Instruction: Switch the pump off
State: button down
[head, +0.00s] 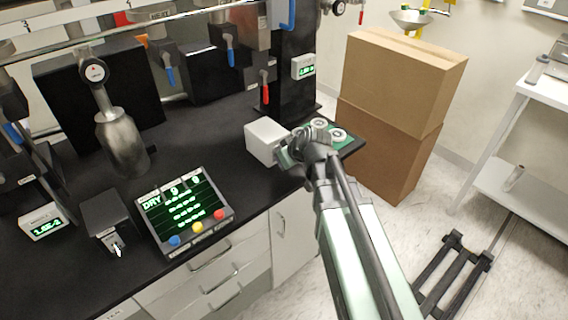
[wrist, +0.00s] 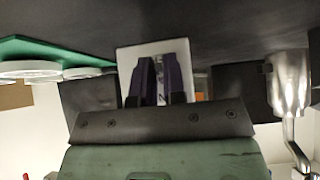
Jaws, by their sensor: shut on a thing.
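A white box (head: 265,142) stands on the black bench near its front edge, and its pale face (wrist: 150,55) shows in the wrist view. My gripper (head: 300,140) is at the right side of this box in the head view. In the wrist view my two dark fingers (wrist: 162,80) are close together against the box's face, shut on a small part between them. The fingers mostly hide that part, so I cannot tell its shape or position. No thing in view is clearly marked as the pump.
A green tray (head: 352,148) with white round pieces (head: 338,134) lies right beside my gripper. A control panel (head: 183,212) with a lit "DRY" screen and a dark box (head: 108,220) stand at the front left. A metal flask (head: 122,140) hangs behind. Cardboard boxes (head: 400,85) stand right.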

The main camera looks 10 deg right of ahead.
jog(key=shift+f+t+y+b, duration=0.3)
jog(key=shift+f+t+b, duration=0.1)
jog(key=shift+t+b, duration=0.35)
jog(key=shift+r+t, duration=0.15)
jog(key=shift+t, duration=0.1)
jog(key=c, duration=1.2)
grip_release()
jog(key=p+v, duration=0.4)
jog(key=v, duration=0.3)
jog(key=shift+s+d+r, duration=0.2)
jog(key=shift+r, duration=0.1)
jog(key=shift+f, duration=0.1)
jog(key=shift+w, duration=0.1)
